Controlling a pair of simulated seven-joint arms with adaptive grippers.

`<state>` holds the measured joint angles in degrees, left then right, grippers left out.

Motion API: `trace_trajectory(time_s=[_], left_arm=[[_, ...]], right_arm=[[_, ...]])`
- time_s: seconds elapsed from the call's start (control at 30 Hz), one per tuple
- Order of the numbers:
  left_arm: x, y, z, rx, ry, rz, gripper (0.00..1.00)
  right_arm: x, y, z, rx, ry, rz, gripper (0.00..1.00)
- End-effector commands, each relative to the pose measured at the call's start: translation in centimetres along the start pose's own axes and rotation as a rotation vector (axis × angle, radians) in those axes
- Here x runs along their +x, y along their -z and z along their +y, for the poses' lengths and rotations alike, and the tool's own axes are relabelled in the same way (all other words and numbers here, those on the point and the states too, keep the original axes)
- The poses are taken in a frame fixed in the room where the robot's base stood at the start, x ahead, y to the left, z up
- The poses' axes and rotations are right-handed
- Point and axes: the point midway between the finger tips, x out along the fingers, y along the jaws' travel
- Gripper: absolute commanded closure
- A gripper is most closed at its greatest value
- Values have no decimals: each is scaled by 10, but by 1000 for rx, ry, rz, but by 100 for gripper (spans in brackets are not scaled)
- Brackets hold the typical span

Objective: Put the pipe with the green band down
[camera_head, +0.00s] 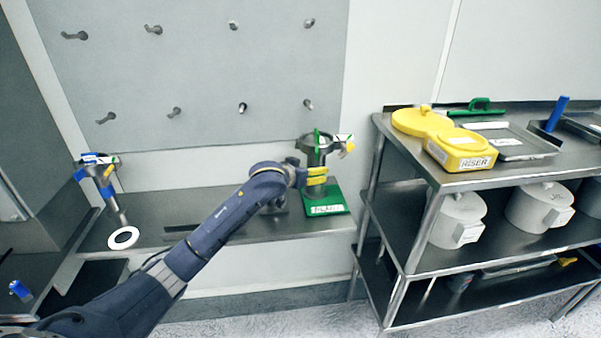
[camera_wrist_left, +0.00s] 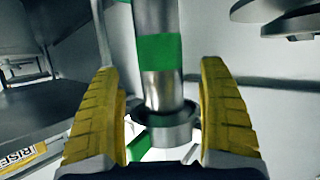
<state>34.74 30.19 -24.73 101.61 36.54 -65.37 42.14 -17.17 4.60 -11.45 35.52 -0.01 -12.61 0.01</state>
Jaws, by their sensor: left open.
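The steel pipe with the green band (camera_wrist_left: 160,52) stands between the fingers of my left gripper (camera_wrist_left: 162,115) in the left wrist view. The yellow fingers are open, with a gap on each side of the pipe. A round metal collar (camera_wrist_left: 168,130) surrounds the pipe's lower end. In the head view the pipe has a wide steel top (camera_head: 318,143) and appears upright over a green base plate (camera_head: 325,206) with a white label. My left gripper (camera_head: 316,176) is at the pipe's middle there, hiding part of it. My right gripper is not in view.
A blue-banded steel funnel (camera_head: 98,174) leans at the left, above a white ring (camera_head: 123,238). A steel shelf (camera_head: 140,240) runs below a pegboard (camera_head: 200,75). A rack at the right holds a yellow riser (camera_head: 461,150) and grey pots (camera_head: 459,218).

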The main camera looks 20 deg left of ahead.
Motion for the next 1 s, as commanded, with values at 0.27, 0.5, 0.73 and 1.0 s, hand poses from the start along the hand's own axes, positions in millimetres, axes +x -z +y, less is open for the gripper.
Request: trace_trajectory(time_s=[0.27, 0.5, 0.73, 1.0], left_arm=[[-39, -1, 0, 2, 0, 0, 23], [-55, 0, 0, 1, 0, 1, 23], [-58, 0, 0, 0, 0, 0, 23], [-58, 0, 0, 0, 0, 0, 23]], right_arm=[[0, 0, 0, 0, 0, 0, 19], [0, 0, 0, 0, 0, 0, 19], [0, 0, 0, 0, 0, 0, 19], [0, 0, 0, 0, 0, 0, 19]])
